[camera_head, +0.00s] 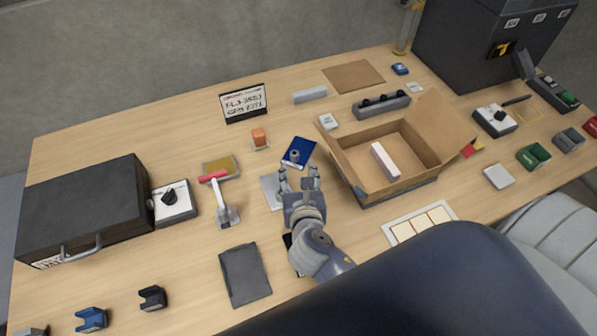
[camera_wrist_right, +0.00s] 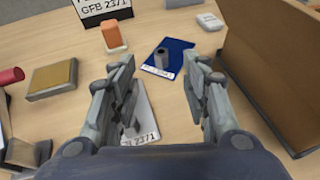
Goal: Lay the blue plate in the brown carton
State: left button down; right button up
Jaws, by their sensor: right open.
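The blue plate (camera_head: 299,152) lies on the table left of the carton. It has a small grey upright knob and a white lettered strip; it also shows in the right wrist view (camera_wrist_right: 181,56). The brown carton (camera_head: 352,166) stands open, with a long pale block (camera_head: 384,160) inside. My right gripper (camera_head: 298,172) is open and empty, just in front of the blue plate. In the right wrist view its fingers (camera_wrist_right: 160,75) stand apart, with the plate beyond them. My left gripper is not in view.
A light grey plate (camera_head: 269,190) with a knob lies partly under my right gripper, also in the right wrist view (camera_wrist_right: 137,108). An orange block (camera_head: 259,137) and a lettered sign (camera_head: 243,103) stand behind to the left. A red-handled tool (camera_head: 224,205) is at left.

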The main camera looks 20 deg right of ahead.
aim_at(295, 156)
jog(key=shift+s+a+f+b, duration=0.15)
jog(key=shift+s+f+b, duration=0.05)
jog(key=shift+b, duration=0.3)
jog(key=x, duration=1)
jog(key=shift+w+d+f+p, duration=0.2)
jog(key=shift+d+f+p, duration=0.1)
jog(key=shift+p, duration=0.1)
jog(key=shift+r, duration=0.1)
grip_shut()
